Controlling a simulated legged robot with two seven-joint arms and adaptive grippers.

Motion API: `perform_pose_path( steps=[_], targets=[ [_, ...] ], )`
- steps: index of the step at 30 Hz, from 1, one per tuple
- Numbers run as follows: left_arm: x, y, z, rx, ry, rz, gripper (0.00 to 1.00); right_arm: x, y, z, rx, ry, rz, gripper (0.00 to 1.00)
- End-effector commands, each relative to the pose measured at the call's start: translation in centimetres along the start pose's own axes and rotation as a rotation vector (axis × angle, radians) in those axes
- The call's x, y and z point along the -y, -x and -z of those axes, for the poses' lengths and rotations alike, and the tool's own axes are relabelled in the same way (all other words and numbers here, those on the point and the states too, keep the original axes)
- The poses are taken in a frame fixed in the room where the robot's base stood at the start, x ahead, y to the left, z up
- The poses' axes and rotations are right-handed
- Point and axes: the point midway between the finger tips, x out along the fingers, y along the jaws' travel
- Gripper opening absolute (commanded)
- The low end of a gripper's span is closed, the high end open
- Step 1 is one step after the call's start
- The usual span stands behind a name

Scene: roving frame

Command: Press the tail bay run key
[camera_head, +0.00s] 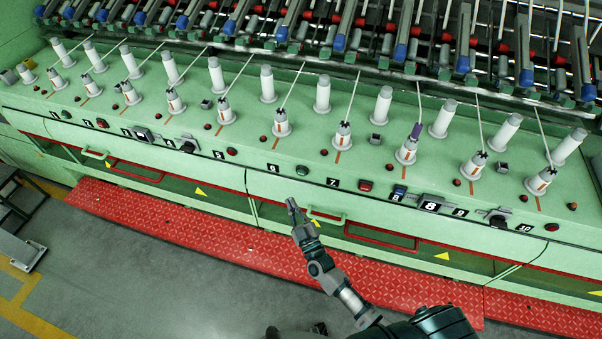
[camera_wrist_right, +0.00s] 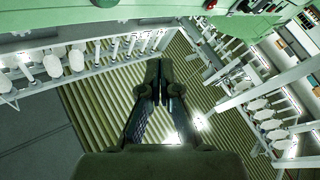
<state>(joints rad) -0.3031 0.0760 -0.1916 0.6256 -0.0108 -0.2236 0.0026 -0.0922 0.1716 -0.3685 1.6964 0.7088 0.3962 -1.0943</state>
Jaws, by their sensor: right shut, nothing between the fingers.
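The green machine front carries a numbered row of keys. A round green key (camera_head: 302,170) sits between labels 6 and 7, and a red key (camera_head: 365,185) sits right of label 7. Another green key (camera_head: 66,114) is at the far left, and a red key (camera_head: 551,227) is at the right end. I cannot read which one is the tail bay run key. My right gripper (camera_head: 292,203) is shut and empty, just below and apart from the middle green key. The right wrist view shows its closed fingers (camera_wrist_right: 160,78) and a green key (camera_wrist_right: 104,3) at the top edge. My left gripper is out of view.
White bobbins (camera_head: 322,95) on posts line the sloping green top. A green handle (camera_head: 326,214) and red bars (camera_head: 380,236) stick out under the panel, close to my right gripper. A red tread-plate step (camera_head: 215,232) runs along the base. Grey floor (camera_head: 130,280) is open in front.

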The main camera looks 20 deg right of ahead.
Motion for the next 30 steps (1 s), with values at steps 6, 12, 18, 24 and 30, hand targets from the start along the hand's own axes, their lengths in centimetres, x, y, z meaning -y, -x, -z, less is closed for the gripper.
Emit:
perform_pose_path(
  steps=[6, 12, 18, 24, 30],
  targets=[
    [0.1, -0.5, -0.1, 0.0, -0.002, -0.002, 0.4, -0.1, -0.4, -0.4, 0.0, 0.003, 0.001, 0.0],
    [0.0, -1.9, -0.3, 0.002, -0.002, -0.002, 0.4, -1.2, -2.1, -1.7, -0.001, 0.004, 0.001, 0.0],
    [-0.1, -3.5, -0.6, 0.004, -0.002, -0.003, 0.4, -2.6, -4.0, -3.3, 0.0, 0.004, 0.002, 0.0],
    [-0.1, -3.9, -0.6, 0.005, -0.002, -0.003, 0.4, -3.9, -5.5, -4.1, 0.0, 0.003, 0.001, 0.0],
    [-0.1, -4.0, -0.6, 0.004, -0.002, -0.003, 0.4, -4.2, -6.1, -4.4, 0.001, 0.001, 0.003, 0.0]
  ],
)
